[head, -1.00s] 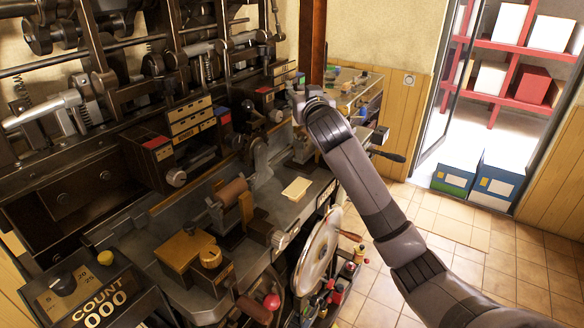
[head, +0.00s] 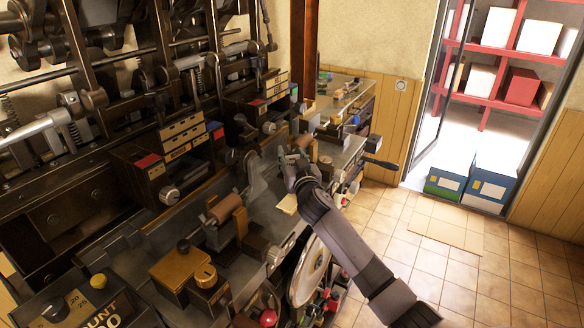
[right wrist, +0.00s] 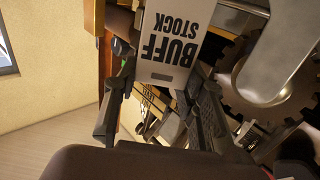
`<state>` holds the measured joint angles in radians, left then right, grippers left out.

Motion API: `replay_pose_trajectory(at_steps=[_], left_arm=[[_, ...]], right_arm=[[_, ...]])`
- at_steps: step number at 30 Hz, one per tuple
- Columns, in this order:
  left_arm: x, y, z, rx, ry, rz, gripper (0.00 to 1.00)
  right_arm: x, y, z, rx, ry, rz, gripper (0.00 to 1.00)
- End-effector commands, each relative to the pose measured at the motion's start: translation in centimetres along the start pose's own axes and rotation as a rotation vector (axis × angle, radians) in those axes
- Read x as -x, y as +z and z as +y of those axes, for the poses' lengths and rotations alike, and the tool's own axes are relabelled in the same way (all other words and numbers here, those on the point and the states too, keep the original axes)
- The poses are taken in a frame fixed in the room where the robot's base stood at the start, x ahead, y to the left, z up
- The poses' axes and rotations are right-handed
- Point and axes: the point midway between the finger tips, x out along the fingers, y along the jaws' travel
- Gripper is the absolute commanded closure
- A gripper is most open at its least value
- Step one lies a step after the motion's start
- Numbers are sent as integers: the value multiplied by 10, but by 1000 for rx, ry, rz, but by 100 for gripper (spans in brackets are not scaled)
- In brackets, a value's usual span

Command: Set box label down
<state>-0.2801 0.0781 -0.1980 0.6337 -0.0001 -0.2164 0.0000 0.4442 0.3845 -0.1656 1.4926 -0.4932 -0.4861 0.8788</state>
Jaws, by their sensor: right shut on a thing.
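The box label (right wrist: 172,42) is a pale card with "BUFF STOCK" in black, upside down in the right wrist view. It sits between the dark fingers of my right gripper (right wrist: 160,78), which is shut on it. In the head view my right gripper (head: 293,158) is over the machine's metal bench, beyond a small cream card stack (head: 288,205). The label cannot be made out there. I cannot tell how far it is above the surface under it. My left gripper is not in view.
The press (head: 95,175) with levers and rods fills the left. A large pale wheel (head: 310,272) stands at the bench front. A cluttered side bench (head: 345,100) lies behind. Two boxes, green (head: 447,183) and blue (head: 489,186), stand by the doorway. The tiled floor (head: 480,265) is mostly clear.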

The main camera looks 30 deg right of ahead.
Motion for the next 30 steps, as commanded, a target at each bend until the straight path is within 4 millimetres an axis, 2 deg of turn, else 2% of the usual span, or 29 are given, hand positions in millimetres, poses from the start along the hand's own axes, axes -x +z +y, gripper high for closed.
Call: replay_pose_trajectory(at_steps=[3,6,11,19,20,28,30], left_arm=[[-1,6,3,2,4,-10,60],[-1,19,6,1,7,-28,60],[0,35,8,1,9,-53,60],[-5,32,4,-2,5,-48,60],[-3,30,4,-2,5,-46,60],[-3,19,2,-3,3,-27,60],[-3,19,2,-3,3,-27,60]], right_arm=[[0,24,0,-1,1,-8,76],[0,35,0,0,1,-5,76],[0,39,0,1,0,-3,76],[0,43,0,1,0,-4,76],[0,41,0,1,0,-3,60],[0,41,0,1,0,-4,42],[0,41,0,1,0,-4,42]])
